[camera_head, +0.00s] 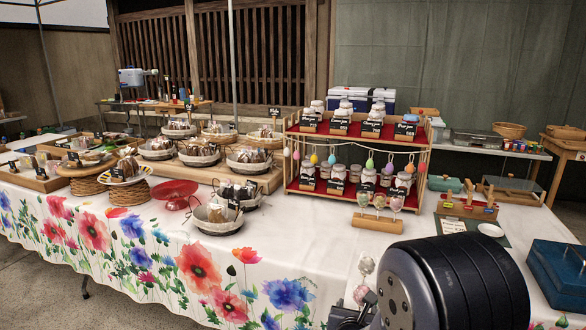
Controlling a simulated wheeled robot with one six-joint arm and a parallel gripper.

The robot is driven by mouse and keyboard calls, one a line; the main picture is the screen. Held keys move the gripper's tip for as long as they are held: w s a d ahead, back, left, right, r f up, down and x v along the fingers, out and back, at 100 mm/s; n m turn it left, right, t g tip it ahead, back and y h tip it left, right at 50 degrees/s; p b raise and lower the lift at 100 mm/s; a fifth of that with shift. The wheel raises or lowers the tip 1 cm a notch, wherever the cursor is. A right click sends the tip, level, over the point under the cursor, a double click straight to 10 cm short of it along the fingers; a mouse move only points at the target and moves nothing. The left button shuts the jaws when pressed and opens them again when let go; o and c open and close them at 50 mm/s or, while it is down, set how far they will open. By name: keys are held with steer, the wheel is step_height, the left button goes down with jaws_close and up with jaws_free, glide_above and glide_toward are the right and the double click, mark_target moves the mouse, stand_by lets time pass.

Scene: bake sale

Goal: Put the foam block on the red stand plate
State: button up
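The red stand plate (174,190) is a glossy red dish on a short foot, on the white flowered tablecloth left of centre. Its top looks empty. I cannot make out the foam block for certain. A small pale, pinkish-white round thing (365,265) stands low in the picture beside my arm, and what is under it is mostly hidden. My dark arm fills the bottom right. Dark parts at the bottom edge may be my gripper (348,319), but its fingertips do not show clearly. The plate is well to the left of and beyond my arm.
A grey bowl of bags (217,222) stands just right of the red plate. A red-shelved wooden rack (355,191) with jars and hanging eggs stands right of centre. A dark blue box (557,275) is at the right. White cloth (290,235) between bowl and rack is clear.

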step_height(320, 180, up, 16)
steer(key=p, duration=1.5)
